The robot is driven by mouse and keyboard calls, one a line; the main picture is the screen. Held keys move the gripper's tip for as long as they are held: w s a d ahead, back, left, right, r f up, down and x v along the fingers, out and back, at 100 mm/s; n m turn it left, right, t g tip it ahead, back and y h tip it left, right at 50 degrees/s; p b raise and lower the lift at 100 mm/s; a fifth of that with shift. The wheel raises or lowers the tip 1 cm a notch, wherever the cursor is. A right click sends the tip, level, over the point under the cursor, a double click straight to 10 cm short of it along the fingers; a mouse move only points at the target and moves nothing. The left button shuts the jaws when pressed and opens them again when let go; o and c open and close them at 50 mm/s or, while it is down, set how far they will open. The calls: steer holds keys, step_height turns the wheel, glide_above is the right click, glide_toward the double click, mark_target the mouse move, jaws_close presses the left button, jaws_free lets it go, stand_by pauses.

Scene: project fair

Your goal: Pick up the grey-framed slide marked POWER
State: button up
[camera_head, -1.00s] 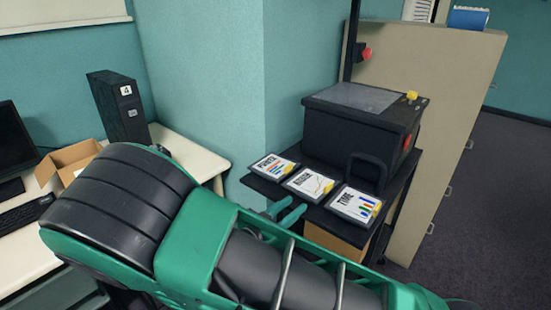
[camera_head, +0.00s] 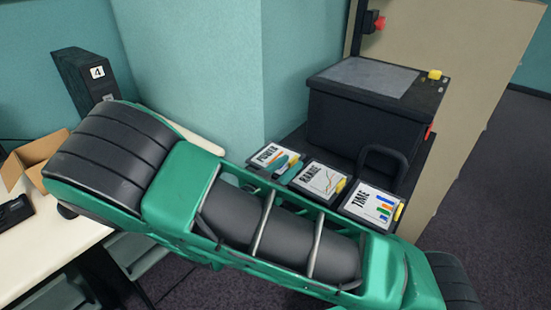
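The slide marked POWER (camera_head: 265,154) has a grey frame and a white face. It lies flat at the left end of a row of slides on a black shelf. The teal fingertips of my gripper (camera_head: 286,168) are over its right part, with a narrow gap between them. The fingers look open. I cannot tell whether they touch the slide. My arm hides the gripper's base and the slide's near edge. The slide marked RANGE (camera_head: 322,178) lies to its right, and the slide marked TIME (camera_head: 369,203) lies beyond that.
A black box-shaped projector (camera_head: 370,115) with a grey top stands behind the slides. A black handle (camera_head: 383,152) rises behind the TIME slide. A beige panel (camera_head: 470,90) stands at the right. A white desk (camera_head: 60,245) with an open cardboard box (camera_head: 38,160) is at the left.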

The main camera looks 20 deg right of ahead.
mark_target(299, 158)
steer(key=shift+r+x, duration=0.15)
steer(key=shift+x, duration=1.55)
steer(key=shift+r+x, duration=0.15)
steer(key=shift+x, duration=1.55)
steer(key=shift+w, duration=0.1)
jaws_close()
